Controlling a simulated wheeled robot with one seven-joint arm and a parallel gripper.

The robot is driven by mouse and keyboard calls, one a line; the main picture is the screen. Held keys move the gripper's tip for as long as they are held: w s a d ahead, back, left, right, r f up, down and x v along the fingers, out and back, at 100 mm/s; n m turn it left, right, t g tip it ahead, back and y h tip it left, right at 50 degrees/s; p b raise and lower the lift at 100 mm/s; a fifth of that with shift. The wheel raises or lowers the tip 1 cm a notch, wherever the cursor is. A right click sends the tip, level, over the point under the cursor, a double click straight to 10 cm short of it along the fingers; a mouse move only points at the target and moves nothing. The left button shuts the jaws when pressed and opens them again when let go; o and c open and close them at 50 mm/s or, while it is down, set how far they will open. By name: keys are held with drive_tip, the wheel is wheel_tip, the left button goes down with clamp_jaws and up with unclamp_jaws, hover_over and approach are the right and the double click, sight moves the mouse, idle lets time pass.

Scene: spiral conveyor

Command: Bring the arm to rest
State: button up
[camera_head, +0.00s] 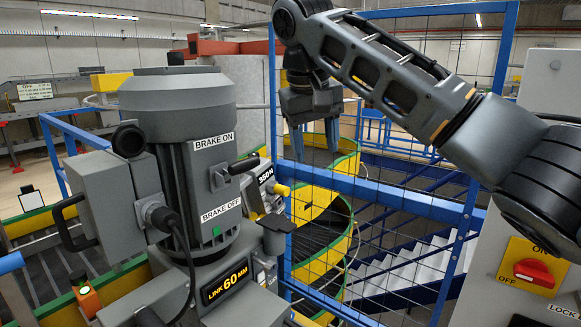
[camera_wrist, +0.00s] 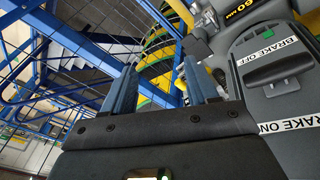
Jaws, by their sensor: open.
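My gripper (camera_head: 315,137) hangs from my raised arm at the top middle of the head view. Its two fingers are apart with nothing between them. The fingers also show in the wrist view (camera_wrist: 158,88). In the head view the gripper is right of the grey motor unit (camera_head: 190,150), with a visible gap. The motor unit carries a brake lever (camera_head: 238,165) between the BRAKE ON and BRAKE OFF labels. In the wrist view the unit's cover with its labels (camera_wrist: 280,75) fills the right side.
A blue-framed mesh fence (camera_head: 400,200) stands behind my arm, with the yellow-green spiral conveyor (camera_head: 340,215) beyond it. A grey cabinet with a red rotary switch (camera_head: 534,272) is at the right. A display reading LINK 60 MM (camera_head: 226,284) sits below the motor.

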drive_tip(key=s+a+f+y, duration=0.2)
drive_tip(key=a+f, duration=0.2)
drive_tip(key=f, duration=0.4)
drive_tip(key=s+a+f+n+t+y, duration=0.1)
drive_tip(key=s+a+f+y, duration=0.25)
drive_tip(key=f, duration=0.35)
drive_tip(key=s+a+f+y, duration=0.2)
drive_tip(key=a+f, duration=0.2)
drive_tip(key=f, duration=0.4)
drive_tip(key=s+f+m+t+y, duration=0.3)
drive_tip(key=s+f+t, duration=0.1)
drive_tip(key=s+f, duration=0.8)
drive_tip(key=s+d+f+m+t+h+b, duration=0.1)
drive_tip(key=s+d+f+m+t+h, duration=0.15)
drive_tip(key=s+d, duration=0.75)
drive_tip(key=s+d+f+m+t+h, duration=0.1)
drive_tip(key=s+d+m+t+h, duration=0.15)
drive_tip(key=s+d, duration=0.65)
drive_tip(key=s+d+r+n+h, duration=0.1)
drive_tip(key=s+d+r, duration=0.2)
drive_tip(key=s, duration=0.3)
drive_tip(key=s+d+r+n+t+h, duration=0.1)
drive_tip(key=s+d+r, duration=0.2)
drive_tip(key=s, duration=0.3)
drive_tip(key=s+d+r+n+h, duration=0.1)
drive_tip(key=s+d+r+h, duration=0.1)
drive_tip(key=s+r, duration=0.3)
drive_tip(key=shift+s+d+t, duration=0.3)
drive_tip(key=shift+s+d, duration=0.3)
drive_tip(key=shift+d, duration=0.25)
